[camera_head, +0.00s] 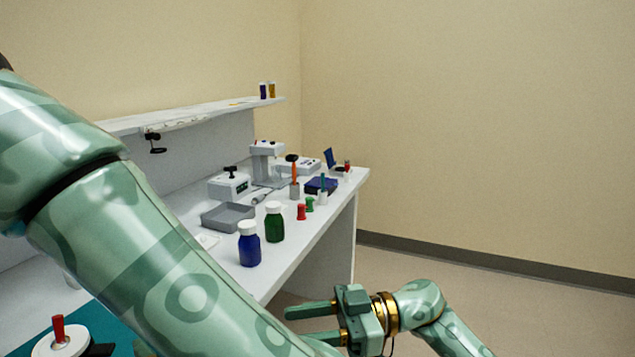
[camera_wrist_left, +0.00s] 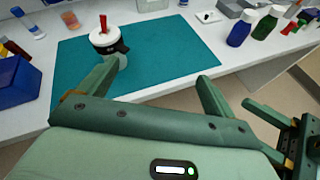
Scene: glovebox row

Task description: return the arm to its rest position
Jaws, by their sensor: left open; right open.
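My left arm (camera_head: 150,235) crosses the head view from upper left to the bottom centre, in front of the bench. Its gripper is out of sight there. In the left wrist view my left gripper (camera_wrist_left: 158,76) is open and empty, its fingers apart over the teal mat (camera_wrist_left: 165,52) and the bench's front edge. My right gripper (camera_head: 296,326) is open and empty in the head view, beyond the bench's front edge over the floor. It also shows at the right of the left wrist view (camera_wrist_left: 262,126).
A white round piece with a red stick (camera_wrist_left: 103,38) stands on the mat near a left fingertip; contact is unclear. A blue bottle (camera_head: 249,246), green bottle (camera_head: 274,224) and grey tray (camera_head: 228,217) stand on the bench (camera_head: 325,215). Floor (camera_head: 480,285) at right is clear.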

